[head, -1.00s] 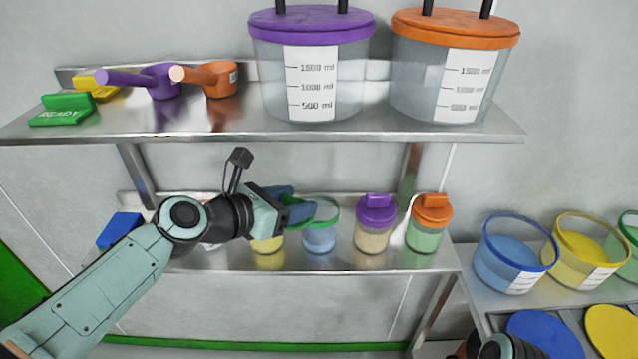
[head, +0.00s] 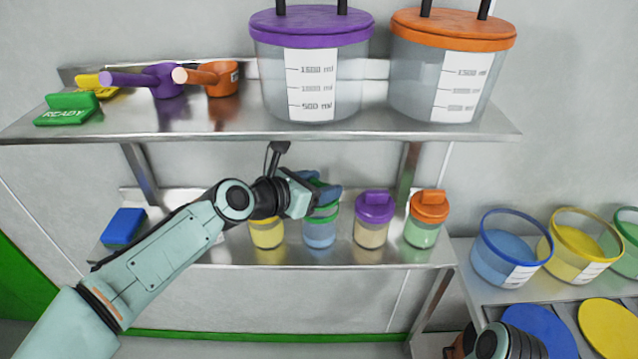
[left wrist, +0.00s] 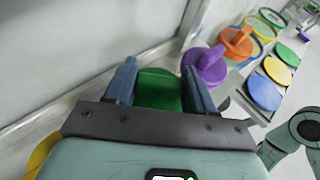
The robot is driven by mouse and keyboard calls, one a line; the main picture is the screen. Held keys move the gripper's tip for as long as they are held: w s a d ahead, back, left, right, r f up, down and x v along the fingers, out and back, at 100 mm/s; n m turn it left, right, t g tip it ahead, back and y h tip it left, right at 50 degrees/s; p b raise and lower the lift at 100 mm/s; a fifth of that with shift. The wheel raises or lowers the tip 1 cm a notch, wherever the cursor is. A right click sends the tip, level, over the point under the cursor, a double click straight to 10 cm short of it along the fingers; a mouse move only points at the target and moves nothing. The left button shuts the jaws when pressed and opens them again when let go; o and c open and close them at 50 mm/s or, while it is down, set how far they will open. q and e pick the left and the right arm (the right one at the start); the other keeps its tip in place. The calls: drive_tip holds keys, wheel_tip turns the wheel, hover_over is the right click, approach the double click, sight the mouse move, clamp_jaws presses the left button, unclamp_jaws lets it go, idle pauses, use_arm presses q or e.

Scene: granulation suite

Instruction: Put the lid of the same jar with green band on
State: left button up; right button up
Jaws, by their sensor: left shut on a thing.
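The jar with the green band (head: 320,234) stands on the lower shelf with blue contents. My left gripper (head: 324,190) is above it, shut on the green lid (head: 326,207). In the left wrist view the green lid (left wrist: 158,90) sits between the two blue fingers (left wrist: 160,85). The lid is over the jar's mouth; whether it is fully seated I cannot tell, because the gripper partly hides it. My right gripper does not show, only part of my right arm at the lower right.
A yellow jar (head: 267,232) stands close on the left. Purple-lidded (head: 374,222) and orange-lidded (head: 427,220) jars stand on the right. The upper shelf (head: 200,122) with large purple-lidded (head: 312,70) and orange-lidded (head: 445,75) containers is above. A blue block (head: 124,228) lies at the shelf's left.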

use_arm(q)
drive_tip(key=shift+f, duration=0.45)
drive_tip(key=o, duration=1.1)
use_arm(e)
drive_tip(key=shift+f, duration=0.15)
use_arm(q)
drive_tip(key=shift+r, duration=0.1)
drive_tip(key=shift+r, duration=0.75)
drive_tip(key=s+a+b, duration=0.2)
drive_tip(key=s+a, duration=0.7)
drive_tip(key=shift+s+a+b, duration=0.15)
drive_tip(key=shift+s+b, duration=0.05)
drive_tip(key=shift+b, duration=0.2)
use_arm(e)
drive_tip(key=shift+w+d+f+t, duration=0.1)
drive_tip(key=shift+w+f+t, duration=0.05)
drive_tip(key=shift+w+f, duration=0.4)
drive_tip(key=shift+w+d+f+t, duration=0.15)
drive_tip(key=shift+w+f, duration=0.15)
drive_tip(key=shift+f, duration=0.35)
